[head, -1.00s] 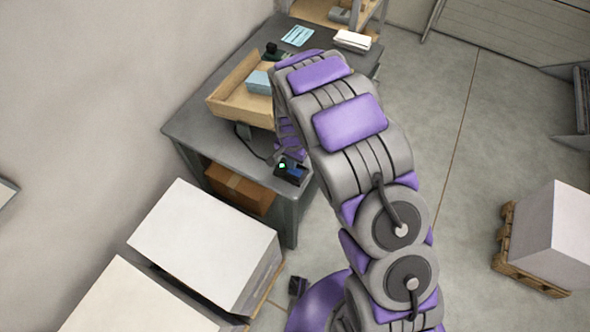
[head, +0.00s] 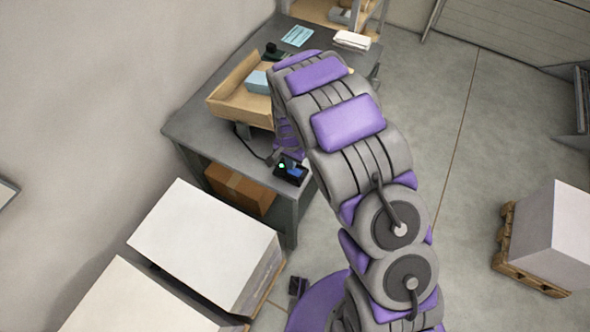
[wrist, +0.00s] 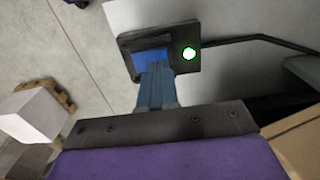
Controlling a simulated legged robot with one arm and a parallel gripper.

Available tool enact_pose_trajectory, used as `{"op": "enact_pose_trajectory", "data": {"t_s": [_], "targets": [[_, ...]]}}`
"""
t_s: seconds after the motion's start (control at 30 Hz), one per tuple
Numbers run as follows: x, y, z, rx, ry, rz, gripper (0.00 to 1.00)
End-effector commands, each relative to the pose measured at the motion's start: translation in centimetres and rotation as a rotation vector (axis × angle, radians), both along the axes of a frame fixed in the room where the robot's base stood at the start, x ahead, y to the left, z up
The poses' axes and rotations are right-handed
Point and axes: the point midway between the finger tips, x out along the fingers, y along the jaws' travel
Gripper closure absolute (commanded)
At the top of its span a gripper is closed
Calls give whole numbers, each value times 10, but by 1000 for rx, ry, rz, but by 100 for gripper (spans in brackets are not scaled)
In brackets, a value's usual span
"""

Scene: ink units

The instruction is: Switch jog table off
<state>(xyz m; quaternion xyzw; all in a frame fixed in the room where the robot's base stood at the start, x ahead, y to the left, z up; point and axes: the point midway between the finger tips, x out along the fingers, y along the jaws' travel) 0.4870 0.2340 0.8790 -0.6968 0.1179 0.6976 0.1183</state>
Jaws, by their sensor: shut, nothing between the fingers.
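The tilted wooden tray of the jog table (head: 240,92) stands on the grey bench and holds a light-blue stack. A dark switch box (head: 291,173) sits at the bench's near corner. In the wrist view the switch box (wrist: 187,68) shows a lit green lamp (wrist: 189,54) and a bright blue switch face (wrist: 151,59). My gripper (wrist: 155,72) is shut and empty, its blue-grey fingertips right at the blue face. I cannot tell whether they touch it. In the head view my arm hides most of the gripper.
A dark cable (wrist: 250,38) runs from the switch box. A cardboard box (head: 240,190) sits under the grey bench (head: 190,125). White paper stacks (head: 205,240) stand at the near left, and another pallet stack (head: 555,235) at the right.

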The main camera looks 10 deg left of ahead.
Motion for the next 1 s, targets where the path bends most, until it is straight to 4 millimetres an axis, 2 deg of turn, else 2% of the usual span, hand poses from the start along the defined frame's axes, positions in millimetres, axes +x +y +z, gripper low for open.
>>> {"op": "enact_pose_trajectory", "data": {"t_s": [1.0], "targets": [[0,0,-5,0,0,0,100]]}}
